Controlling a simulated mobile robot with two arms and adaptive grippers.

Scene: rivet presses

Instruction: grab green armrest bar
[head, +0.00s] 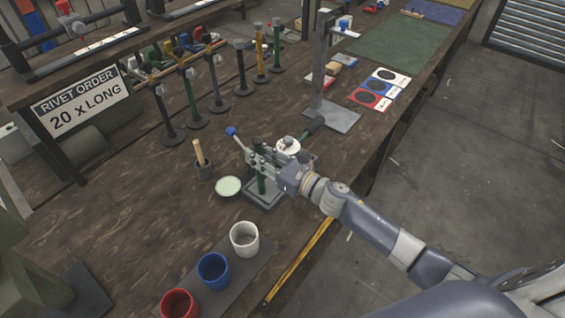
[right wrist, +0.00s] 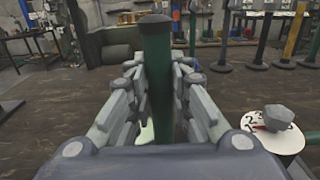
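The green armrest bar (right wrist: 158,75) stands upright in the right wrist view, between the two fingers of my right gripper (right wrist: 159,92). Narrow gaps show between the bar and the fingers, so the gripper looks open around it. In the head view my right gripper (head: 265,160) is at the small press on the table, and the green bar (head: 260,184) shows just below its fingers. The fingers hide the bar's upper part there. My left gripper is not in view.
A round white dial (right wrist: 276,136) is close on the right in the wrist view. A blue-knobbed lever (head: 232,132), a pale green dish (head: 228,186) and a wooden-handled tool (head: 199,153) are near the gripper. White (head: 244,239), blue (head: 213,271) and red cups (head: 179,303) stand in front.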

